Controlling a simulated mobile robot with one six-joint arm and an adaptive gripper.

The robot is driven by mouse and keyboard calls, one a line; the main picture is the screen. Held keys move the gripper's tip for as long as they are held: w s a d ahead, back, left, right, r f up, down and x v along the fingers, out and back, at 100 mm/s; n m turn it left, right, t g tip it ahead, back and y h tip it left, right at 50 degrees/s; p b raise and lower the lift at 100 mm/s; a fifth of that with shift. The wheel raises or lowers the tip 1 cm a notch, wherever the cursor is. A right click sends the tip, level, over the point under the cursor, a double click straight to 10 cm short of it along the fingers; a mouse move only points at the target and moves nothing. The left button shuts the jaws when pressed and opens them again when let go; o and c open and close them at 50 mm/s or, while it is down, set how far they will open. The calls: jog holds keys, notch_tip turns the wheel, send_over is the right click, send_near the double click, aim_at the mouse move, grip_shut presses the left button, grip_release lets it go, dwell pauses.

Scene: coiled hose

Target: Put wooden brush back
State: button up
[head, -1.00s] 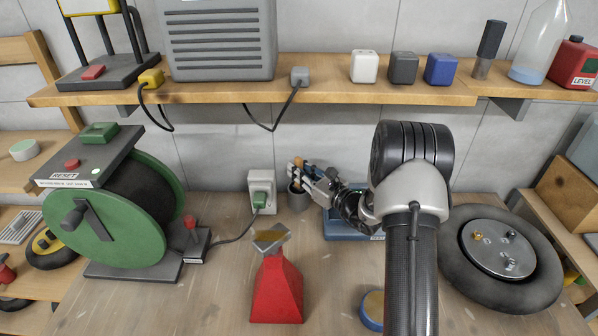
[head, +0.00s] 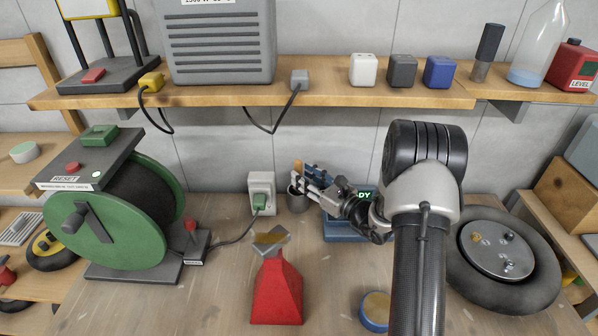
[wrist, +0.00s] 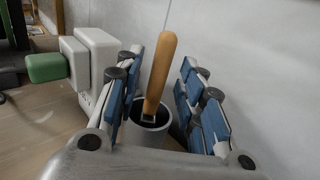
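The wooden brush (wrist: 160,72) has a plain orange-brown handle with a metal-like piece at its lower end. It stands slightly tilted in a grey cup (wrist: 147,133), its bottom end hidden inside. In the head view the handle top (head: 298,166) shows above the cup (head: 298,201), near the wall. My gripper (head: 308,180) is at the cup, reaching in from the right. In the wrist view its blue-padded fingers (wrist: 164,84) are spread on both sides of the handle, with visible gaps. It holds nothing.
A white socket box (head: 262,190) with a green plug stands just left of the cup. A red funnel-shaped object (head: 277,290) stands in front. The shelf (head: 330,94) runs above.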

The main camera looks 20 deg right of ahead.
jog(key=p+v, duration=0.1)
jog(key=v, duration=0.8)
